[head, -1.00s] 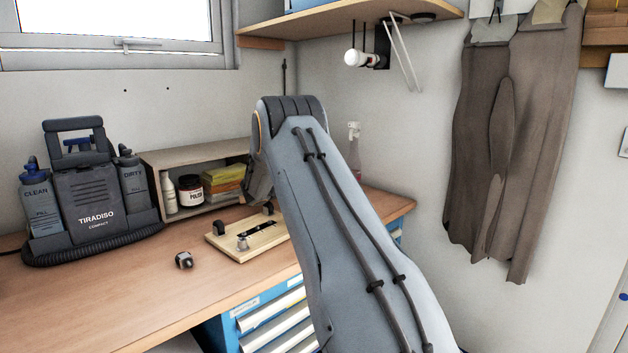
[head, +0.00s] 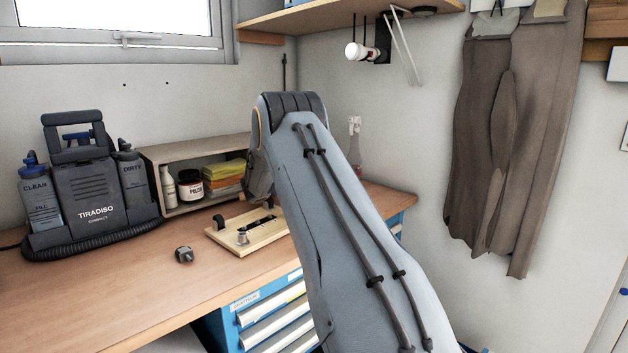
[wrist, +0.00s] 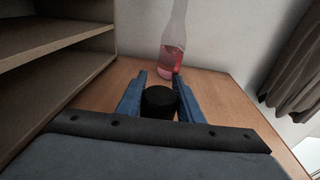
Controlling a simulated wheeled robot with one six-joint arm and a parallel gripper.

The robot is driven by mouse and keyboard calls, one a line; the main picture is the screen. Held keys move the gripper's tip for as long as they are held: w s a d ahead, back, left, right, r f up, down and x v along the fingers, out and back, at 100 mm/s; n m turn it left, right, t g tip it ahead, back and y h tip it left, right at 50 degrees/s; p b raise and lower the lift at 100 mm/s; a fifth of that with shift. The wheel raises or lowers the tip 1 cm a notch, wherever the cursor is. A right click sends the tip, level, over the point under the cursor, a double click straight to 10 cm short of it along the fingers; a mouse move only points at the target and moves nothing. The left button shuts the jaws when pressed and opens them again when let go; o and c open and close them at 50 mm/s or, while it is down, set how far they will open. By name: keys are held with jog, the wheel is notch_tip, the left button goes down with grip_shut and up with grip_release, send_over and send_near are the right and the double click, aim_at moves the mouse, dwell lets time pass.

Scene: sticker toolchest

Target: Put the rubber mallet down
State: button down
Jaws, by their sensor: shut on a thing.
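My gripper (wrist: 158,80) shows in the wrist view with its two blue fingers on either side of a black, round-topped piece, which appears to be the rubber mallet (wrist: 159,101). The gripper is shut on it. The rest of the mallet is hidden below the black piece, and I cannot tell whether it touches the bench. The wooden bench top (wrist: 218,95) lies below and beyond the fingers. In the head view my arm hides the gripper and the mallet.
A spray bottle with pink liquid (wrist: 173,50) stands just beyond the fingers; it also shows in the head view (head: 355,150). An open shelf box (head: 152,158) is to the left. A wooden board (head: 222,237), a small metal part (head: 184,255) and a grey cleaner (head: 90,190) occupy the bench.

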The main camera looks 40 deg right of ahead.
jog(key=shift+f, duration=0.4)
jog(key=shift+s+f, duration=0.15)
jog(key=shift+f, duration=0.35)
jog(key=c, duration=1.2)
grip_release()
jog(key=shift+o, duration=0.2)
jog(key=shift+a+b, duration=0.1)
jog(key=shift+b, duration=0.2)
jog(key=v, duration=0.2)
jog(key=b+v, duration=0.1)
jog(key=v, duration=0.1)
jog(key=r+b+v, duration=0.1)
jog(key=v, duration=0.2)
jog(key=shift+w+a, duration=0.1)
jog(key=shift+w, duration=0.15)
jog(key=shift+s+a+r, duration=0.1)
jog(key=shift+a, duration=0.1)
jog(key=shift+s+r, duration=0.1)
jog(key=shift+r, duration=0.2)
